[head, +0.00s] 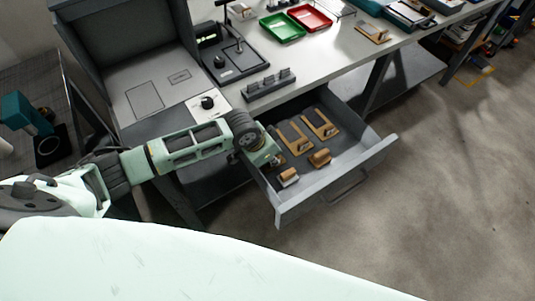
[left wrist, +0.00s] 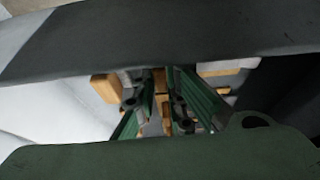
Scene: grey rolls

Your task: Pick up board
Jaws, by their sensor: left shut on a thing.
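Several small wooden boards lie in the open grey drawer (head: 352,160). Two larger ones, a board (head: 294,137) and another board (head: 321,124), are at the back. Two small blocky pieces, a brown one (head: 320,158) and a pale one (head: 288,177), are nearer the front. My left gripper (head: 276,160) reaches down at the drawer's left side. In the left wrist view its two green fingers (left wrist: 163,106) are shut on a wooden board (left wrist: 160,82), which shows between them. The fingers hide much of it, and I cannot tell its exact shape. My right gripper is not in view.
The workbench (head: 330,60) above the drawer holds a green tray (head: 281,27), a red tray (head: 310,17), a dark rack (head: 269,84) and a black stand (head: 238,62). Open floor (head: 450,190) lies to the right.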

